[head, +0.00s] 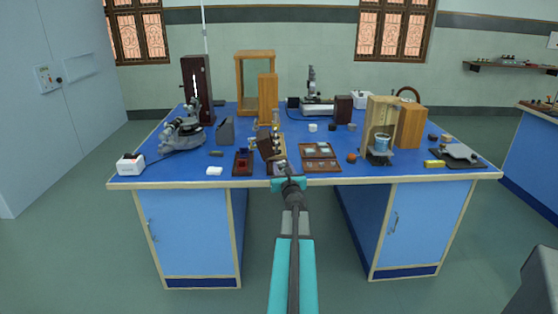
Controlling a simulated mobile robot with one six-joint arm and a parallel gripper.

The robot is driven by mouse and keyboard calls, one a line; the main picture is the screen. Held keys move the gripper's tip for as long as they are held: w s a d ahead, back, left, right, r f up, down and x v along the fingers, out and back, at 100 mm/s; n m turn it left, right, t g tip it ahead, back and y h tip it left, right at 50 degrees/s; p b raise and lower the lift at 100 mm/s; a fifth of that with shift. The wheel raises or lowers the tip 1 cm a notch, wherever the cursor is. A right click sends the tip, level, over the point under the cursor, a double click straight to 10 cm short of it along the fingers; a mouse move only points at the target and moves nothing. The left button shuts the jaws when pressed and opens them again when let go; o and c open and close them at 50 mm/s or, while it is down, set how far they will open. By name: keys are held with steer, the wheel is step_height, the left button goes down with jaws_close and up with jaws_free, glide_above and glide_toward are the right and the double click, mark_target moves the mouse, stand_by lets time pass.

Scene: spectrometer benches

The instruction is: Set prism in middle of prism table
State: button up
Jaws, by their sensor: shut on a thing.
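My gripper (279,166) is over the front middle of the blue bench (330,182), at the end of my arm reaching in from below. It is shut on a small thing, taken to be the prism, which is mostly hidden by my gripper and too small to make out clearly. A dark grey spectrometer (184,134) with a round body stands on the left part of the bench, well left of my gripper. Its prism table is too small to tell apart from the rest of the instrument.
A dark red tray (243,162) and a brown slide box (320,157) lie on either side of my gripper. A grey block (225,130) stands right of the spectrometer. Wooden cases stand behind.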

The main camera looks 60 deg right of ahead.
mark_target(280, 161)
steer(key=shift+p+x, duration=0.3)
steer(key=shift+x, duration=2.25)
steer(key=shift+x, duration=1.8)
steer(key=shift+a+f, duration=0.1)
steer(key=shift+f, duration=0.5)
steer(key=shift+s+f+b, duration=0.1)
steer(key=shift+f+b, duration=0.1)
steer(key=shift+b, duration=0.1)
steer(key=o, duration=1.2)
steer(key=shift+r+p, duration=0.15)
steer(key=shift+p, duration=0.4)
